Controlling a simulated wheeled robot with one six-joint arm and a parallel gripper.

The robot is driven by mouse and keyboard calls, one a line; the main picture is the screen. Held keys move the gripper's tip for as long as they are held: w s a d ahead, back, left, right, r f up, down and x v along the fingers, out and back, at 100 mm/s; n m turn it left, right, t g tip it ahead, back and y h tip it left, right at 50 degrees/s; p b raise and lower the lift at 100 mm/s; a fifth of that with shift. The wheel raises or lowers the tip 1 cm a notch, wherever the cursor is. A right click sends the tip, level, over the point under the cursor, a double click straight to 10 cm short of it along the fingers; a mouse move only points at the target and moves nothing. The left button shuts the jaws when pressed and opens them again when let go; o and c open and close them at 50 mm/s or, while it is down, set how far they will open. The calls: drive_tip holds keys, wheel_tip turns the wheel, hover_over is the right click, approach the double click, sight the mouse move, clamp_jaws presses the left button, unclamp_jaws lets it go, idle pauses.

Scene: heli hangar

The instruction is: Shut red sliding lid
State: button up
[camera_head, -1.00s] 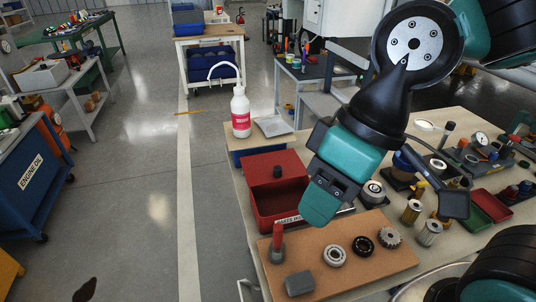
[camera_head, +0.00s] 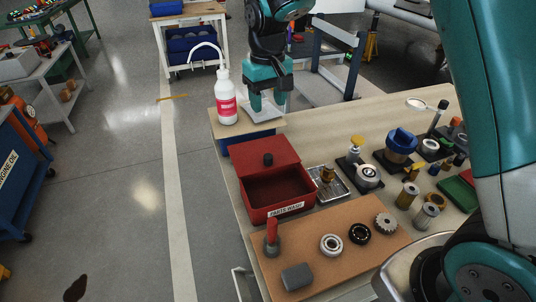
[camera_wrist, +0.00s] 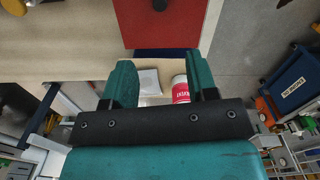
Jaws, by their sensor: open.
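The red sliding lid (camera_head: 259,150) with its dark round knob (camera_head: 268,159) lies over the back part of the red parts-wash box (camera_head: 288,210). The front of the box is uncovered and its inside shows. In the wrist view the red lid (camera_wrist: 163,22) and knob (camera_wrist: 160,4) are at the top, beyond my fingertips. My gripper (camera_head: 268,105) is open and empty, pointing down behind the box, near the white bottle. In the wrist view its two teal fingers (camera_wrist: 163,82) stand apart with nothing between them in their grip.
A white bottle (camera_head: 226,103) with a red label stands left of my gripper on a low wooden stand with a white pad. Right of the box are a metal tray (camera_head: 328,183) and several mechanical parts. A brown board (camera_head: 338,258) with bearings and a gear lies in front.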

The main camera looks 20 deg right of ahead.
sight(268, 155)
wheel_tip(268, 155, down, 17)
drive_tip(key=shift+p, duration=0.55)
clamp_jaws()
